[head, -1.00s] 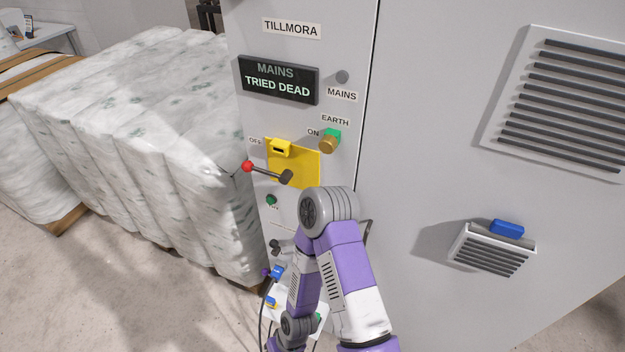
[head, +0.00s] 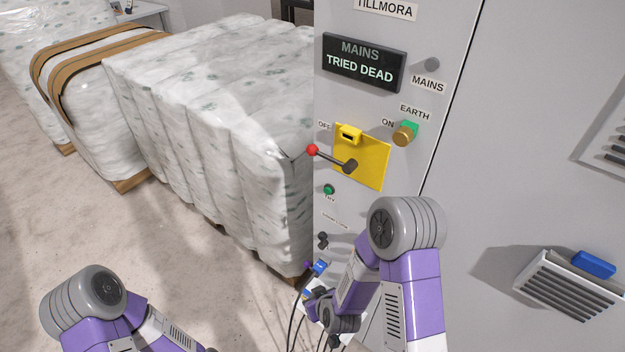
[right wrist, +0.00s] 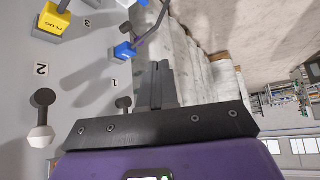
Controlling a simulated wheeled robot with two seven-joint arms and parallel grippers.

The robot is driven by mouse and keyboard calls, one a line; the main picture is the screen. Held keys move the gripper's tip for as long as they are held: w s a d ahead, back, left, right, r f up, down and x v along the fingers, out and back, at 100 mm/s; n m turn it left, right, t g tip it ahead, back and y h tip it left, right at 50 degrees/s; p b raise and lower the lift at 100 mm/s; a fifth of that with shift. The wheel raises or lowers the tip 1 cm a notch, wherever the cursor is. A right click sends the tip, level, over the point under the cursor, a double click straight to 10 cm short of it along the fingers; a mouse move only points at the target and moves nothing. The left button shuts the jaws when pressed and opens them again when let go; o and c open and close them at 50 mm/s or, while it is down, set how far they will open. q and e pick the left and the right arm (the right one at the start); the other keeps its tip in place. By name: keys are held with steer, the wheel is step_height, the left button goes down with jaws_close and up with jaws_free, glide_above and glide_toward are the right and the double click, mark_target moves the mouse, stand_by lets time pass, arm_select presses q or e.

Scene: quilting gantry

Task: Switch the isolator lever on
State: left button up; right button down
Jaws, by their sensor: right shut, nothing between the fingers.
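The isolator lever (head: 331,157) is a dark handle with a red ball end, on a yellow plate (head: 372,168) on the grey cabinet's front. It points left, its ball near the OFF label (head: 324,126); the ON label (head: 388,123) is at the upper right. My right arm reaches down the cabinet below the lever. In the right wrist view my right gripper (right wrist: 160,68) is shut and empty, near the lower panel's plugs and apart from the lever. My left arm shows at the lower left of the head view; its gripper is out of view.
A display (head: 362,62) reads MAINS TRIED DEAD. A brass knob with a green part (head: 405,134) sits right of the plate. A blue plug (right wrist: 125,51) and a yellow plug (right wrist: 54,20) are near my right gripper. Wrapped bales (head: 215,110) stand close left of the cabinet.

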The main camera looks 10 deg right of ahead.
mark_target(328, 158)
steer(key=w+r+n+t+h+b, duration=0.1)
steer(key=w+r+n+t+b, duration=0.3)
steer(key=r, duration=0.4)
steer(key=w+r+n+t+h+b, duration=0.2)
steer(key=w+r+t, duration=0.2)
steer(key=r+t, duration=0.3)
arm_select(q)
step_height(328, 158, down, 11)
steer(key=b, duration=0.3)
steer(key=shift+r, duration=0.2)
arm_select(e)
steer(key=s+r+t+h, duration=0.2)
steer(key=r, duration=0.5)
steer(key=s+r+t+h, duration=0.2)
steer(key=s+r, duration=0.1)
steer(key=r, duration=0.3)
steer(key=shift+r+n, duration=0.4)
steer(key=shift+w, duration=0.1)
arm_select(q)
steer(key=shift+f, duration=0.15)
arm_select(e)
steer(key=x, duration=1.4)
steer(key=shift+r, duration=0.2)
